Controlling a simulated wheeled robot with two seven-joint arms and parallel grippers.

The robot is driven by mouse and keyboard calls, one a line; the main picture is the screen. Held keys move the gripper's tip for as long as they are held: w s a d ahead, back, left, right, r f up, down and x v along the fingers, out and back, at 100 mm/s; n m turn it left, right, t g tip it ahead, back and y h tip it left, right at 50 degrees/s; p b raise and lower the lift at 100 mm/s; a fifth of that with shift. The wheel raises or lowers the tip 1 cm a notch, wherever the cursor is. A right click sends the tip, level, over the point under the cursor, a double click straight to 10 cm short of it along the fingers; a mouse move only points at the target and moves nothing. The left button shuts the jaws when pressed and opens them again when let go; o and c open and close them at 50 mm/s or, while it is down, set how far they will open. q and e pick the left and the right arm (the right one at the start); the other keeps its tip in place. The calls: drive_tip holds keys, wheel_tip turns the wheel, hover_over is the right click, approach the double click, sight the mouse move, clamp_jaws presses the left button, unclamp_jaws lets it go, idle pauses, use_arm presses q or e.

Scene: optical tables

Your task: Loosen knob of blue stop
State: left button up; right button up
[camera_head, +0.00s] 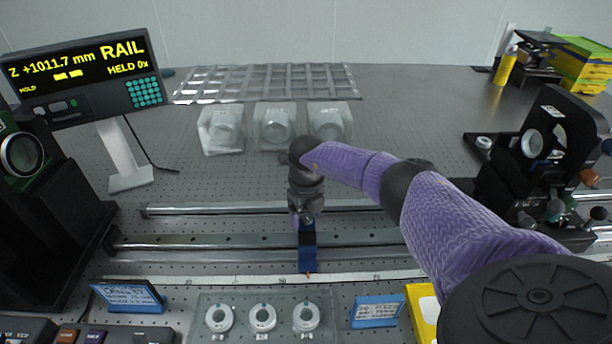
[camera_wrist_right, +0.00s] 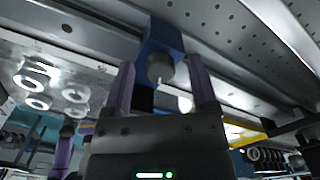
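The blue stop (camera_head: 307,250) sits on the front rail (camera_head: 200,241) near the middle of the table. In the right wrist view the blue stop (camera_wrist_right: 160,38) shows with its round grey knob (camera_wrist_right: 161,68) facing the camera. My right gripper (camera_head: 304,216) reaches down over the stop and hides its upper part and the knob in the head view. In the right wrist view its two purple fingers (camera_wrist_right: 161,80) stand apart, one on each side of the knob, with visible room between. My left gripper is not in view.
A second rail (camera_head: 240,208) runs behind. A display reading RAIL, HELD 0x (camera_head: 85,75) stands at the left. A clear tray (camera_head: 243,325) with white rings lies in front. Black optical mounts (camera_head: 545,150) stand at the right. Three clear boxes (camera_head: 273,128) stand behind.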

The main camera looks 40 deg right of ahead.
sight(307, 217)
wheel_tip(307, 217, up, 10)
drive_tip(key=p, duration=0.3)
drive_tip(key=shift+s+f, duration=0.1)
drive_tip(key=shift+f, duration=0.05)
idle(0.3)
